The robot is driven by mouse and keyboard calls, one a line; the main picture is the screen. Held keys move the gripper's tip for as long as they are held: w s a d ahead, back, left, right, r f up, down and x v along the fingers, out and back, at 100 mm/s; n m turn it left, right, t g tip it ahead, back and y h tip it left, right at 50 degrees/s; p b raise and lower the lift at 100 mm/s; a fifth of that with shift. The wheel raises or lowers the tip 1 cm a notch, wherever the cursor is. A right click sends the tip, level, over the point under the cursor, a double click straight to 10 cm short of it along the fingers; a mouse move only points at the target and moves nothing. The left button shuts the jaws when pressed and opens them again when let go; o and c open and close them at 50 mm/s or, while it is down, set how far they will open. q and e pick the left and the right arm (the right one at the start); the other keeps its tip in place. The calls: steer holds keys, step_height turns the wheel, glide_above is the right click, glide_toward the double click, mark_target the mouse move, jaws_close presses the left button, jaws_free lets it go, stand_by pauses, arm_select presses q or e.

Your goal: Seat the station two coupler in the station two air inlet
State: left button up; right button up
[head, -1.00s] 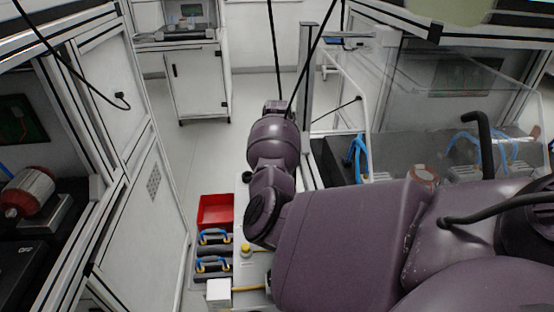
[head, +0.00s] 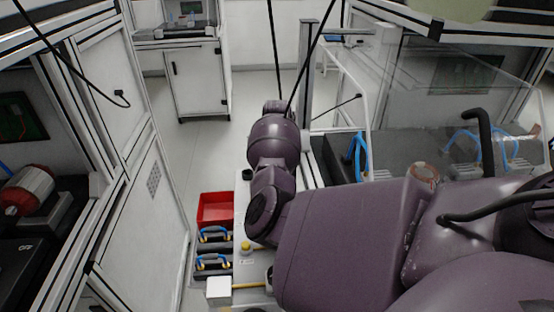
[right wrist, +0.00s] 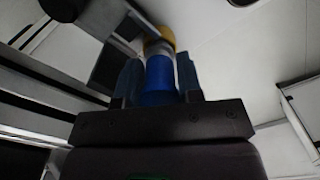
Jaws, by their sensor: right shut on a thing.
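In the right wrist view my right gripper (right wrist: 159,80) is shut on a blue cylindrical piece (right wrist: 159,82), which I take to be the coupler. A grey collar (right wrist: 158,48) and a yellow end (right wrist: 158,35) lie beyond the blue body in line with it. I cannot tell whether the yellow end belongs to the held piece or to something it meets. In the head view my purple right arm hides the right gripper and the coupler. I cannot make out the station two air inlet. My left gripper is not in view.
A red bin (head: 215,209) and dark cases with blue handles (head: 213,262) stand left of my arm. A white box (head: 219,288) and a yellow knob (head: 246,247) are near a pale bench (head: 250,268). A clear panel (head: 450,90) stands at the right. The aisle floor (head: 200,150) is clear.

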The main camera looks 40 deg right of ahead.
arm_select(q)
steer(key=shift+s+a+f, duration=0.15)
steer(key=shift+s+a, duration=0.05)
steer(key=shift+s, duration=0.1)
arm_select(e)
steer(key=shift+f, duration=0.3)
steer(key=o, duration=0.9)
steer(key=shift+o, duration=0.6)
steer(key=shift+f, duration=0.1)
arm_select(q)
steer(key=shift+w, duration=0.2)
arm_select(e)
steer(key=shift+s, duration=0.1)
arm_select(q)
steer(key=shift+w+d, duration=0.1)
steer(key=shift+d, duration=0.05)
arm_select(e)
steer(key=shift+f, duration=0.1)
step_height(320, 180, up, 4)
steer(key=shift+d+f+p, duration=0.1)
steer(key=shift+p, duration=0.45)
step_height(320, 180, up, 6)
steer(key=shift+r+p, duration=0.1)
steer(key=shift+p, duration=0.65)
steer(key=shift+r, duration=0.8)
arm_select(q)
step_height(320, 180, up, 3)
